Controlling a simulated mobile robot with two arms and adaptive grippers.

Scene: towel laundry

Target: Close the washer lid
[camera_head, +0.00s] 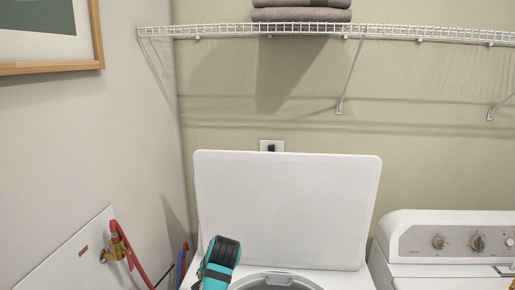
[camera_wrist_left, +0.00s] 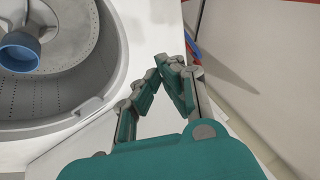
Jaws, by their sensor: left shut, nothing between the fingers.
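The white washer lid (camera_head: 285,208) stands upright, raised at the back of the washer. The open drum (camera_head: 277,281) shows at the bottom edge of the head view, and it shows larger in the left wrist view (camera_wrist_left: 50,70). A teal and black part of my left arm (camera_head: 218,263) is over the washer's left side, in front of the lid's lower left corner. In the left wrist view my left gripper (camera_wrist_left: 170,68) is shut and empty beside the drum opening, above the washer's white top. It is apart from the lid in what I see. My right gripper is not in view.
A second white machine with knobs (camera_head: 440,242) stands at the right. A wire shelf (camera_head: 330,30) with folded grey towels (camera_head: 300,14) hangs above. A red hose and brass valve (camera_head: 120,245) are on the left wall. A blue cap (camera_wrist_left: 18,52) sits in the drum's middle.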

